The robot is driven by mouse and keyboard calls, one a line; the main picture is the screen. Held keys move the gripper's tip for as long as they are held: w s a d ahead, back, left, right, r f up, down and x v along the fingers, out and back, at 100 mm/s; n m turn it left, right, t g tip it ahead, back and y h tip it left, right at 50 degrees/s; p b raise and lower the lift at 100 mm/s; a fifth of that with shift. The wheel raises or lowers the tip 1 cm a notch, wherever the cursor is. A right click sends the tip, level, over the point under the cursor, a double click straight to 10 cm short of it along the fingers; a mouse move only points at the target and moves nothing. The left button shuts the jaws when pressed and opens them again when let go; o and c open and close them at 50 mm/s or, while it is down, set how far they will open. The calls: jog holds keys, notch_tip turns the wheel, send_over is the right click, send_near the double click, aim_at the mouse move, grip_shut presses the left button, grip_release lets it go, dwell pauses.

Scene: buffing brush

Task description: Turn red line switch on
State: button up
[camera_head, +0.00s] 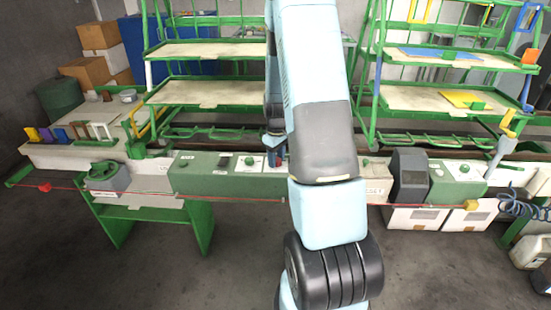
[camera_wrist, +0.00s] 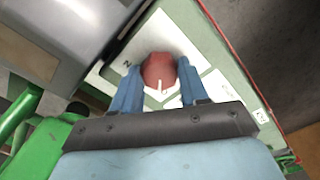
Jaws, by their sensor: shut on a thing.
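The red switch knob (camera_wrist: 157,68) sits on a white label plate (camera_wrist: 200,42) on the green panel, in the upper middle of the wrist view. A white pointer mark shows on its near side, by a small "0" on the plate. My gripper (camera_wrist: 158,80) is shut on the knob, one blue finger on each side. In the head view my gripper (camera_head: 275,157) is small and low at the green control panel (camera_head: 215,182), left of my arm. There the knob is mostly hidden by the fingers.
A red line (camera_head: 130,192) runs along the front of the bench. Green shelf racks (camera_head: 205,95) stand behind. A grey motor housing (camera_head: 408,175) is to the right. A grey housing (camera_wrist: 70,40) and a green part (camera_wrist: 65,135) lie close left of my gripper.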

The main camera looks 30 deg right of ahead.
jog(key=m, duration=0.4)
jog(key=shift+m, duration=0.3)
jog(key=m, duration=0.4)
jog(key=shift+w, duration=0.1)
jog(key=m, duration=0.5)
jog(key=shift+a, duration=0.1)
jog(key=shift+a+m, duration=0.1)
jog(key=shift+m, duration=1.7)
jog(key=shift+w, duration=0.1)
jog(key=o, duration=0.7)
jog(key=shift+a, duration=0.1)
jog(key=o, duration=0.4)
jog(key=shift+c, duration=0.2)
notch_tip(320, 180, up, 14)
jog(key=shift+f, duration=0.15)
